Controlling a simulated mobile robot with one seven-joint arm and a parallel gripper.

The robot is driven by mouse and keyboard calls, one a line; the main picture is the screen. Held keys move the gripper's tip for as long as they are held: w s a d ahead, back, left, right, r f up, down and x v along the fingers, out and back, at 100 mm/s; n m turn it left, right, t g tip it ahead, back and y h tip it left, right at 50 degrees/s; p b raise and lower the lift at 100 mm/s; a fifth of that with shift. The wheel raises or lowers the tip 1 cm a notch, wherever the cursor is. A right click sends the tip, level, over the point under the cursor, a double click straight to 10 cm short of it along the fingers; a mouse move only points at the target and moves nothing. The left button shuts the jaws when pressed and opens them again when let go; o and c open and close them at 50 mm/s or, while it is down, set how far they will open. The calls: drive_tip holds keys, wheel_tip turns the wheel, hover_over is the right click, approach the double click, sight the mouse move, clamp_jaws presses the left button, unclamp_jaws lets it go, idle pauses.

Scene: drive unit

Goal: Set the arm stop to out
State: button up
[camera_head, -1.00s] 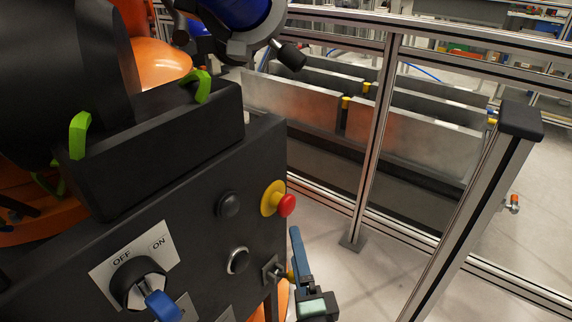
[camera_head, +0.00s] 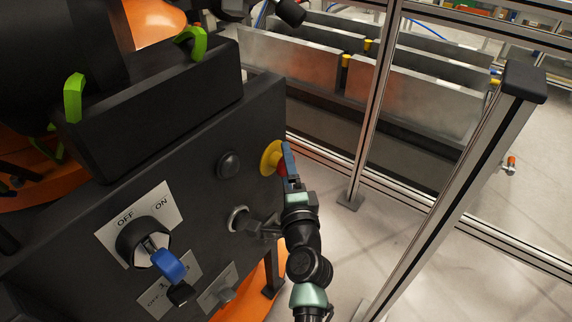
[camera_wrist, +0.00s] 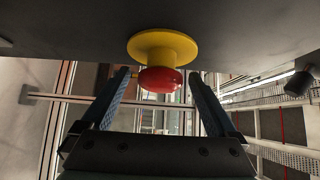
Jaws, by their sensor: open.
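The arm stop is a red mushroom button (camera_wrist: 160,80) on a round yellow base (camera_wrist: 163,44), on the front of a dark panel. In the head view its yellow base (camera_head: 270,157) shows at the panel's right edge, and my gripper largely covers the red cap. My gripper (camera_wrist: 159,76) is open, with one blue finger on each side of the red cap in the wrist view. Gaps show between the fingers and the cap, and whether either touches it I cannot tell. In the head view my gripper (camera_head: 288,160) is right at the button.
A blue-handled OFF/ON rotary switch (camera_head: 160,252) sits at the panel's lower left. A black knob (camera_head: 228,164) and a silver-ringed button (camera_head: 238,217) are left of my gripper. Fence posts (camera_head: 455,200) stand to the right, with open floor between.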

drive_tip(key=shift+w+a, duration=0.1)
drive_tip(key=shift+w, duration=0.4)
clamp_jaws()
